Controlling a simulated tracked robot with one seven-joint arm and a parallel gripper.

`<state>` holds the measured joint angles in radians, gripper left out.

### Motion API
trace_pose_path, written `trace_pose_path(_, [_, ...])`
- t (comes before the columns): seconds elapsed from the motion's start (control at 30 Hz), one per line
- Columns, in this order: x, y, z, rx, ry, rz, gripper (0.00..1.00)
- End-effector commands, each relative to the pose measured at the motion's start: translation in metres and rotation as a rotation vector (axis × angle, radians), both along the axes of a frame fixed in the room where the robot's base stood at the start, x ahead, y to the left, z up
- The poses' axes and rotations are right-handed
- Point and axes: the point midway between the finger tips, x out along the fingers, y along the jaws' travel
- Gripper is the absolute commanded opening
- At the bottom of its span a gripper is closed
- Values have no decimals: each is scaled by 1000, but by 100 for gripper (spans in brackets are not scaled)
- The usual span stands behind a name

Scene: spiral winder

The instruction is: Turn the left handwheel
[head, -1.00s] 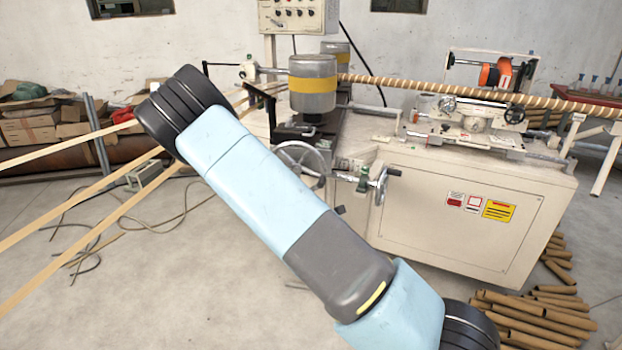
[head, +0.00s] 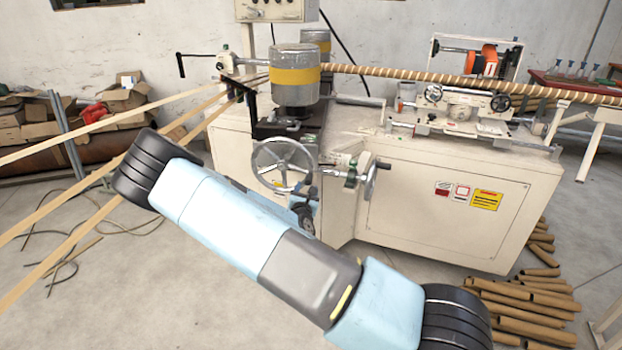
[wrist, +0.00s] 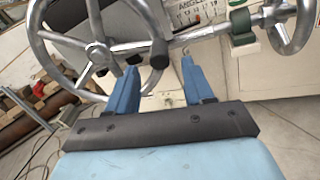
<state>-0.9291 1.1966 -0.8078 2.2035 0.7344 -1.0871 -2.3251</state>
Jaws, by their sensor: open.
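The left handwheel (head: 283,167) is a grey metal spoked wheel on the front of the cream machine. In the wrist view its hub (wrist: 97,52) and rim fill the upper left. A dark-ended handle (wrist: 160,54) shows at the wheel's right side, in line with the gap between my fingers; I cannot tell whether it is between them in depth. My gripper (wrist: 160,62) is open, with two blue fingers pointing at the wheel's lower right. In the head view my gripper is mostly hidden behind my own arm, just below the wheel.
A smaller handwheel (head: 370,180) on a green-bracketed shaft stands close to the right. The machine cabinet (head: 430,215) is behind it. Paper strips (head: 90,205) run in from the left. Cardboard tubes (head: 520,300) lie on the floor at the right. Cables lie on the left floor.

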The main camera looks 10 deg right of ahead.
Motion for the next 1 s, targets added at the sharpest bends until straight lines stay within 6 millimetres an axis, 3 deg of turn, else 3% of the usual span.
trace_pose_path(0.3, [51, -19, 0, 2, -1, 0, 52])
trace_pose_path(0.5, [70, -26, 0, 1, 1, 0, 52])
trace_pose_path(0.9, [76, -29, 0, 0, 1, 0, 52])
trace_pose_path(1.0, [76, -29, 0, 0, 1, 0, 44])
